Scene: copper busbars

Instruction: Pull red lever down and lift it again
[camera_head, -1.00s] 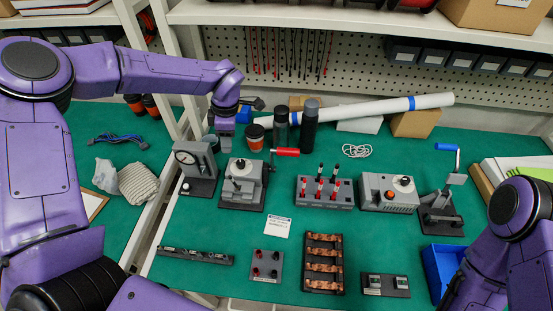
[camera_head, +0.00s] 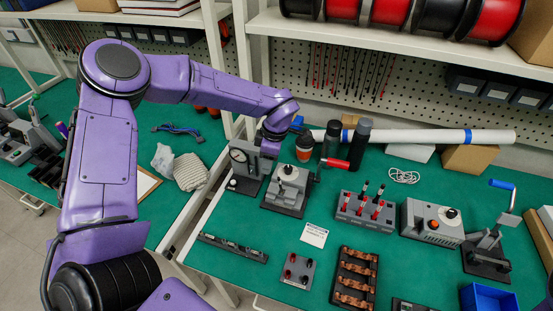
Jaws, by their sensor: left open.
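The red lever (camera_head: 335,164) is a short red handle sticking out to the right from the grey press-like device (camera_head: 287,188) on the green bench. It lies roughly level. My left gripper (camera_head: 270,146) is open and empty, behind the grey gauge device (camera_head: 250,160) and to the left of the lever, apart from it. Its fingertips are small and partly hidden. My right gripper is out of view.
An orange-and-dark cup (camera_head: 304,148) and two black bottles (camera_head: 360,142) stand behind the lever. A grey block with red-handled tools (camera_head: 366,208) is to its right. A paper label (camera_head: 314,235) lies in front. A white tube (camera_head: 440,136) lies at the back.

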